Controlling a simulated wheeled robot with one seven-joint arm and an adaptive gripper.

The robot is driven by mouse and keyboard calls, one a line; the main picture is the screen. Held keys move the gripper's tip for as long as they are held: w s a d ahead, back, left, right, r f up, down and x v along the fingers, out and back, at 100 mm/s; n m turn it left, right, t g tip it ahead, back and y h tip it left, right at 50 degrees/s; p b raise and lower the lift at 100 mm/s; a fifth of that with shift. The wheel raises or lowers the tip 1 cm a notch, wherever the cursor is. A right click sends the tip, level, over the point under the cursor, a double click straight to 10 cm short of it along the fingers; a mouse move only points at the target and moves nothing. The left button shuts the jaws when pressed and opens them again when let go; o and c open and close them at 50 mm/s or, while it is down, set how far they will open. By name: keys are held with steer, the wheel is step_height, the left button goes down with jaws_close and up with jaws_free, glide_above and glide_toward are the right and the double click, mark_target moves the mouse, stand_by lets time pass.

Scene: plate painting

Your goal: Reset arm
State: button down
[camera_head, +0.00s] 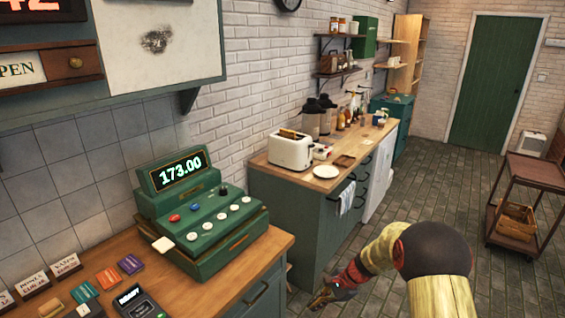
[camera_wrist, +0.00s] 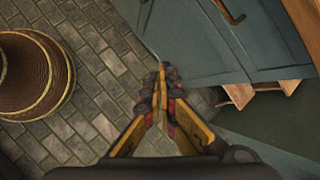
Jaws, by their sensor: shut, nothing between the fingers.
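My arm reaches in from the lower right of the head view and bends down to the left. My gripper (camera_head: 322,297) hangs low over the grey brick floor, to the right of the counter with the cash register. In the wrist view my gripper (camera_wrist: 160,72) has its two yellow and red fingers together at the tips, with nothing between them. It is apart from the green-grey cabinet front (camera_wrist: 200,45) beyond it.
A green cash register (camera_head: 205,215) showing 173.00 stands on the left counter. A toaster (camera_head: 290,150) and a white plate (camera_head: 326,171) sit on the back counter. A cart (camera_head: 535,172) stands at right. Floor is open mid-room.

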steer(key=s+d+r+n+t+h, duration=0.2)
steer(key=s+r+n, duration=0.5)
steer(key=s+r, duration=0.9)
steer(key=s+d+r+n+t+h, duration=0.2)
steer(key=s+d+r+n+h, duration=0.2)
steer(key=s+r, duration=1.2)
steer(key=s+d+n, duration=0.1)
steer(key=s+n, duration=0.1)
steer(key=s, duration=0.1)
steer(key=shift+d+r+n+t, duration=0.15)
steer(key=shift+r+n+t, duration=0.25)
steer(key=c, duration=2.4)
jaws_free()
